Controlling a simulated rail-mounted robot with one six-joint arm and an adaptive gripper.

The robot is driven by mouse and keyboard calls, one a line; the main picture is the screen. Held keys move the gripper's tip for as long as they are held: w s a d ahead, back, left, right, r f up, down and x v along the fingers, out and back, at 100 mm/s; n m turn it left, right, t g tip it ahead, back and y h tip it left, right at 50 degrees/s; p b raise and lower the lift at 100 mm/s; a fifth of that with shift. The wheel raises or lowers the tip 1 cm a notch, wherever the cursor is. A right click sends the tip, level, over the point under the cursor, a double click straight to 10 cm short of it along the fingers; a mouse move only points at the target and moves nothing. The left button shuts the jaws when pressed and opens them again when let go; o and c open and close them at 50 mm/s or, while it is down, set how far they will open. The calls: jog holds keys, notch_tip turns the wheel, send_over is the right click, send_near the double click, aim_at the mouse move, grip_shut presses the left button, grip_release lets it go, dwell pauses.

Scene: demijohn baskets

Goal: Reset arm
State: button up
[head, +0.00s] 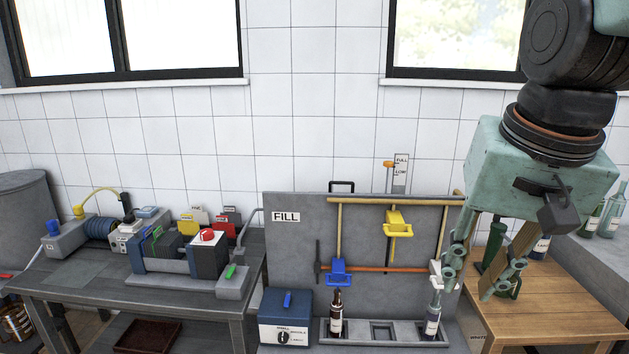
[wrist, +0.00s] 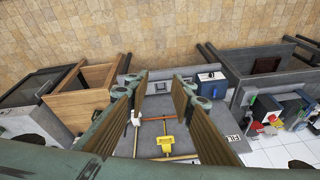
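My gripper (head: 472,284) hangs at the right in the head view, with its fingers pointing down in front of the right edge of the grey filling panel (head: 300,240). Its two fingers are spread and nothing is held between them. In the wrist view, my gripper (wrist: 157,90) also shows open, with the filling station below in the gap. A dark brown bottle (head: 336,314) stands in the left slot of the station's tray. The middle slot (head: 383,333) is empty.
A wooden table (head: 560,300) with bottles partly behind my gripper stands at the right. More green bottles (head: 612,212) stand on a grey counter. A blue control box (head: 285,316) sits left of the tray. A bench (head: 120,284) with machines is at the left.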

jog(key=s+a+f+n, duration=0.1)
jog(key=s+n, duration=0.1)
jog(key=s, duration=0.5)
jog(key=s+a+f+n+b, duration=0.1)
jog(key=s+f, duration=0.1)
jog(key=s, duration=0.5)
jog(key=shift+s+f+n, duration=0.25)
jog(key=shift+s+n, duration=0.1)
jog(key=shift+n, duration=0.05)
